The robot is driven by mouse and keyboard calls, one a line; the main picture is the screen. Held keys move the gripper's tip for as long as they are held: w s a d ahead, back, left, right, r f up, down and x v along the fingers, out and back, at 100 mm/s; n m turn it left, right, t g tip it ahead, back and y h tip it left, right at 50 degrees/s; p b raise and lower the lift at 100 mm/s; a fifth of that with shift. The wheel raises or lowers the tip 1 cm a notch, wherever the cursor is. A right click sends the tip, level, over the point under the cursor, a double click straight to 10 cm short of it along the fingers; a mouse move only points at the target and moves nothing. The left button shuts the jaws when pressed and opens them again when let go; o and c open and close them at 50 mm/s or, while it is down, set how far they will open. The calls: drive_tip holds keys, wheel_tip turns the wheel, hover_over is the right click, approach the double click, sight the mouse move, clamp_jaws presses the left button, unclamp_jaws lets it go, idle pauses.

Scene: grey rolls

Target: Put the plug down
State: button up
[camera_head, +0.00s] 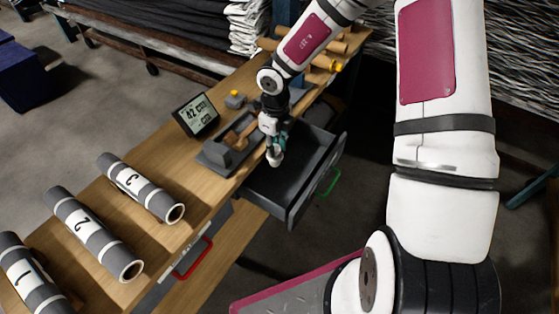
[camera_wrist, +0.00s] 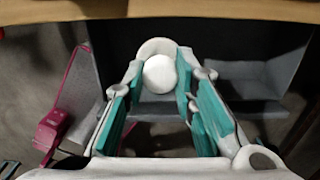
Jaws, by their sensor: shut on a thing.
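The plug (camera_wrist: 160,75) is a white piece with a round face, held between the teal fingers of my gripper (camera_wrist: 160,88) in the wrist view. In the head view, the white plug (camera_head: 275,158) shows at the lower end of my gripper (camera_head: 276,146). My gripper is shut on it and points down over the open dark drawer (camera_head: 290,208), near the workbench edge. The drawer's interior looks empty where I can see it. I cannot tell how high the plug is above the drawer floor. My fingers cover the plug's sides.
The wooden workbench (camera_head: 160,150) carries grey rolls marked 3 (camera_head: 140,186), 2 (camera_head: 93,232) and 1 (camera_head: 30,275). A display (camera_head: 197,116) and a dark fixture (camera_head: 222,157) stand beside the drawer. A green handle (camera_head: 328,182) and a red handle (camera_head: 193,260) stick out in front.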

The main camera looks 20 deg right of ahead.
drive_tip(key=shift+f+b, duration=0.3)
drive_tip(key=shift+f, duration=4.8)
drive_tip(key=o, duration=0.9)
drive_tip(key=shift+f, duration=0.15)
